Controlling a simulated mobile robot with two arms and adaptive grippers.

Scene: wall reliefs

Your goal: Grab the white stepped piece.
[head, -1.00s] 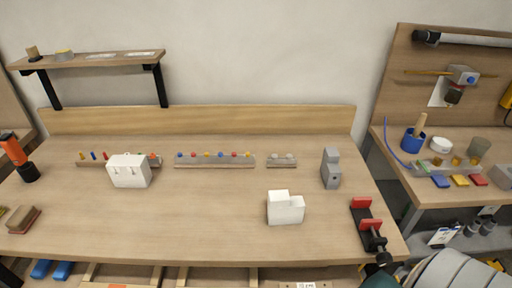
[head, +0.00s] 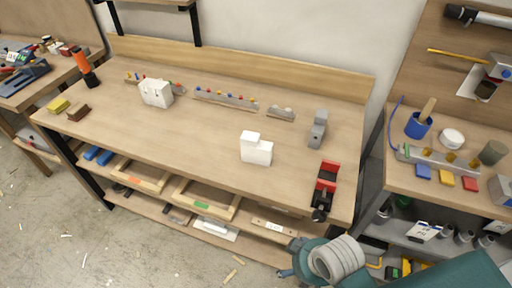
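The white stepped piece (head: 256,150) stands on the wooden workbench (head: 205,138), right of the middle and near the front edge. It is a plain white block with a raised part on its left side. Nothing touches it. Neither of my grippers shows in the head view. A grey ribbed cylindrical part and a teal part at the bottom right look like my own body.
A white box (head: 156,93) stands left on the bench. A grey stepped block (head: 317,129) and a red-black clamp (head: 325,188) stand right of the white piece. Holders with coloured pegs line the back. A second bench (head: 440,190) is at the right.

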